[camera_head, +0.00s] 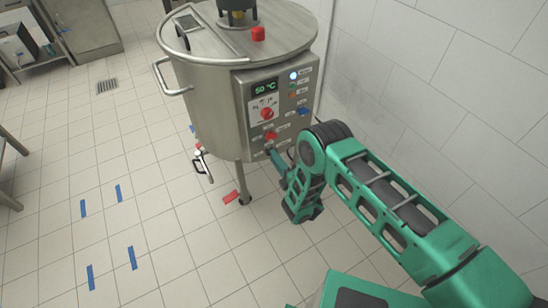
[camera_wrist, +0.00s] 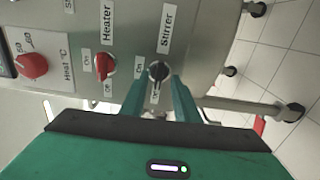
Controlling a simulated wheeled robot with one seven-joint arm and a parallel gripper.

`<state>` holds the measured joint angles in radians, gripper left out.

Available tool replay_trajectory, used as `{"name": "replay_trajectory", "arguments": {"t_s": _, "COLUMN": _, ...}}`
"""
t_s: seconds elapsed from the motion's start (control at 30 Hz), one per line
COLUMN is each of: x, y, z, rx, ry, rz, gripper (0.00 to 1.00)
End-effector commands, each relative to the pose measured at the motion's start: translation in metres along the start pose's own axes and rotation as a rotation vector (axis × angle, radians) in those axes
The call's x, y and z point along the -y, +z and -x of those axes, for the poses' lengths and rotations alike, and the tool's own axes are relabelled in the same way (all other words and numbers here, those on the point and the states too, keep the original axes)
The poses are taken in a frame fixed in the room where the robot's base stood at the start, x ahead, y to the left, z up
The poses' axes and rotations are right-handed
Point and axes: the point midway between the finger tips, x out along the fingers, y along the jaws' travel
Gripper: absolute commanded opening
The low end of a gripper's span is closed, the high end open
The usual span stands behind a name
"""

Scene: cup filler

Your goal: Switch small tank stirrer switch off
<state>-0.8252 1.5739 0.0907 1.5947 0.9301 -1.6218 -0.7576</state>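The small tank (camera_head: 205,115) is a steel vessel on legs with a control panel (camera_head: 283,118) on its front. In the wrist view the black stirrer switch (camera_wrist: 158,71) sits beneath the "Stirrer" label (camera_wrist: 166,29), with an "On" mark at its left and another mark below it, partly hidden. My gripper (camera_wrist: 160,82) is open, its two green fingertips on either side of this switch. I cannot tell whether they touch it, or which way the switch points. In the head view my gripper (camera_head: 272,154) is at the panel's lower edge and hides the switch.
The red heater switch (camera_wrist: 105,66) and red heat dial (camera_wrist: 33,65) are left of the stirrer switch in the wrist view. A valve handle (camera_head: 200,163) juts out low on the tank. A tiled wall (camera_head: 430,80) stands right; the floor at left is open.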

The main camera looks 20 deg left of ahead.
Motion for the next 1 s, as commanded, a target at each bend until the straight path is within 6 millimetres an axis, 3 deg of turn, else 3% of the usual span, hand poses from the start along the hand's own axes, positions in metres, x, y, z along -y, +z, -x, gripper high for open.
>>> {"name": "replay_trajectory", "arguments": {"t_s": 0.5, "x": 0.001, "y": 0.002, "z": 0.079, "rx": 0.002, "ry": -0.002, "rz": -0.003, "gripper": 0.28}}
{"name": "replay_trajectory", "arguments": {"t_s": 0.7, "x": 0.001, "y": 0.001, "z": 0.089, "rx": 0.001, "ry": -0.001, "rz": -0.002, "gripper": 0.28}}
{"name": "replay_trajectory", "arguments": {"t_s": 1.0, "x": 0.001, "y": 0.001, "z": 0.090, "rx": 0.001, "ry": -0.001, "rz": -0.001, "gripper": 0.28}}
